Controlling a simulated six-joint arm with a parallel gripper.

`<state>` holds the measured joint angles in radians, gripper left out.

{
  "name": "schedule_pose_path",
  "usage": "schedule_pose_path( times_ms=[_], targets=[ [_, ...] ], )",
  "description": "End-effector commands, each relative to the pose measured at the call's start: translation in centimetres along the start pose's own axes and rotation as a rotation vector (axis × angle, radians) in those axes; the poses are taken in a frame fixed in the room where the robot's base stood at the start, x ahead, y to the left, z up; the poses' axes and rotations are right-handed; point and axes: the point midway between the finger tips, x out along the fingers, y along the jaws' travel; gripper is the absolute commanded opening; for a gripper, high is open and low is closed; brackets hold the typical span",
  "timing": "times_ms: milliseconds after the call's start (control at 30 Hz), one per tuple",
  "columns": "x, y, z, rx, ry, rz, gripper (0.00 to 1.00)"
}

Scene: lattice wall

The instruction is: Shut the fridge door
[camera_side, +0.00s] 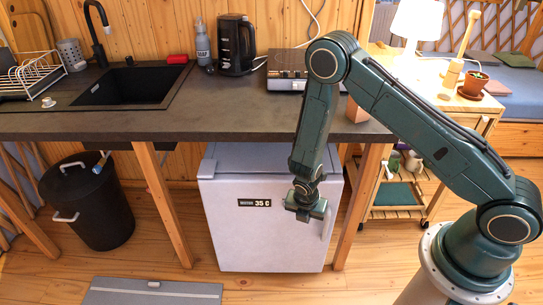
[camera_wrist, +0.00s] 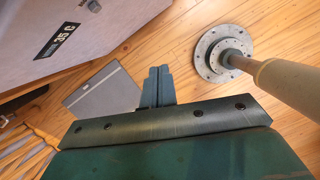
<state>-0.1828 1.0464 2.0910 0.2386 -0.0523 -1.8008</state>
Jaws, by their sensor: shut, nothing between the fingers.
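The fridge (camera_side: 262,235) is a pale grey box under the counter, with a dark "35 C" label on its front. Its door front faces the camera, and I cannot tell whether a small gap is left at its edge. A light handle (camera_side: 328,222) shows at the right of the door. My gripper (camera_side: 306,212) is in front of the door's right half, beside the handle; contact is unclear. In the wrist view, my gripper (camera_wrist: 158,82) has its fingers together and empty, and the fridge (camera_wrist: 90,30) with its label fills the upper left.
A wooden counter leg (camera_side: 362,205) stands right of the fridge, and another (camera_side: 163,205) stands left. A black bin (camera_side: 88,205) is further left. A grey mat (camera_side: 150,291) lies on the floor in front. A small trolley (camera_side: 398,195) stands at the right.

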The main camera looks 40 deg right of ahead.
Motion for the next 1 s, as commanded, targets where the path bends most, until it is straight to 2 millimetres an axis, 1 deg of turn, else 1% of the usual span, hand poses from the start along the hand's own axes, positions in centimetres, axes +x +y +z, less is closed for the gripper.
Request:
schedule_pose_path(
  times_ms=[33, 433, 700, 900, 1000],
  targets=[
    [-0.2, 0.1, -0.7, 0.010, 0.000, -0.003, 0.00],
    [-1.4, 1.1, -5.7, 0.136, 0.000, -0.033, 0.00],
    [-2.3, 2.2, -9.2, 0.228, 0.000, -0.055, 0.00],
    [-2.9, 3.2, -11.5, 0.290, 0.000, -0.071, 0.00],
    [-3.0, 3.5, -12.3, 0.315, 0.000, -0.078, 0.00]
  ],
)
